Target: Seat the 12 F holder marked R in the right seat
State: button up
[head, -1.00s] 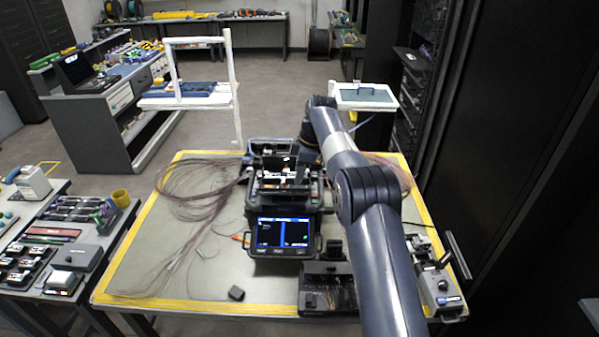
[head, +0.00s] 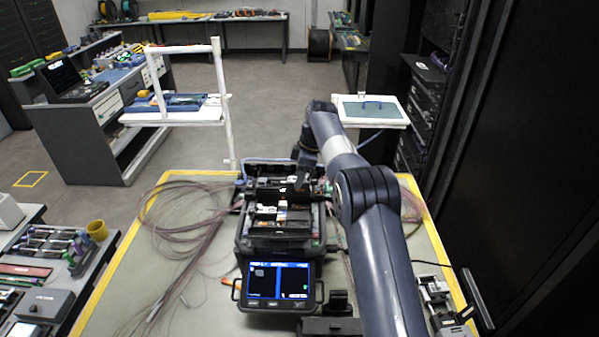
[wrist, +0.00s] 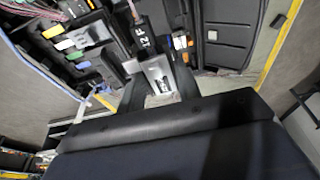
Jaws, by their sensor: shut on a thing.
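The fusion splicer (head: 245,228) stands on the table with its lid open and its screen lit, facing me. My gripper (wrist: 160,88) is shut on the 12 F holder (wrist: 158,72), a silver and black block whose dark part carries white "12 F" lettering. I cannot read an R on it. In the head view my gripper (head: 303,182) is over the back right part of the splicer, and the holder cannot be made out there. In the wrist view the holder is close to the splicer's open works. I cannot tell whether it touches the right seat.
Loose fibre bundles (head: 185,208) spread over the table left of the splicer. A dark device (head: 330,325) stands in front of it, and another tool (head: 437,295) stands at the right table edge. A white-framed stand (head: 222,110) rises behind left.

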aim_at(309, 182)
jog(key=shift+s+f, duration=0.2)
jog(key=shift+f, duration=0.2)
jog(key=shift+f+b, duration=2.2)
jog(key=shift+f, duration=3.65)
jog(key=o, duration=1.1)
jog(key=b+v, duration=0.1)
jog(key=v, duration=0.9)
jog(key=shift+r+b, duration=0.35)
jog(key=shift+b, duration=0.05)
